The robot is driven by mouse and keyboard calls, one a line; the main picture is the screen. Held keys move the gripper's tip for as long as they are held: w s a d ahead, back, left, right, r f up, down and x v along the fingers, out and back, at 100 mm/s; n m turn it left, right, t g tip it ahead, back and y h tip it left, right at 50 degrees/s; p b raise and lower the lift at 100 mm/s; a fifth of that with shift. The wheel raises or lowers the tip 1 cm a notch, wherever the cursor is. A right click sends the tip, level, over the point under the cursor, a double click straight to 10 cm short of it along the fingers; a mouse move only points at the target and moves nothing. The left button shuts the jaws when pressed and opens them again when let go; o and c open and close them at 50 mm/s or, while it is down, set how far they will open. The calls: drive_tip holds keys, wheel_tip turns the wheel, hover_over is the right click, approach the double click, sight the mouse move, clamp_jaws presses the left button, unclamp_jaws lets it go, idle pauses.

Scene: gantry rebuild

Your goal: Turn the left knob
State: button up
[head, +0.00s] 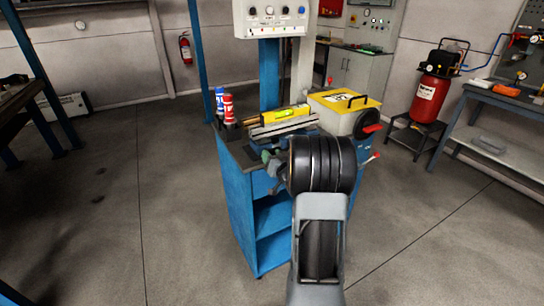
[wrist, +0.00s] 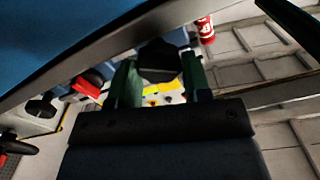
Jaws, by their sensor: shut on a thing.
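A white control panel (head: 274,22) on a blue post at the top of the head view has a row of small knobs. Its leftmost dark knob (head: 252,11) has nothing touching it. My gripper (head: 267,158) is well below the panel, at the front edge of the blue cart, partly hidden behind my arm. In the wrist view, its two green fingers (wrist: 158,82) are on either side of a dark block-like thing (wrist: 157,62) and shut on it. I cannot tell what this thing is; it is hidden in the head view.
The blue cart (head: 237,192) carries a blue can (head: 219,98), a red can (head: 228,109), a yellow level (head: 287,113) and a yellow-lidded box (head: 343,103). A red compressor (head: 430,95) stands at right. The floor left of the cart is clear.

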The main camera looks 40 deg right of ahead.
drive_tip(key=o, duration=0.9)
drive_tip(key=s, duration=0.4)
drive_tip(key=s+a, duration=0.1)
drive_tip(key=s, duration=0.4)
drive_tip(key=s+a, duration=0.1)
drive_tip(key=s, duration=0.3)
drive_tip(key=shift+s+b, duration=0.35)
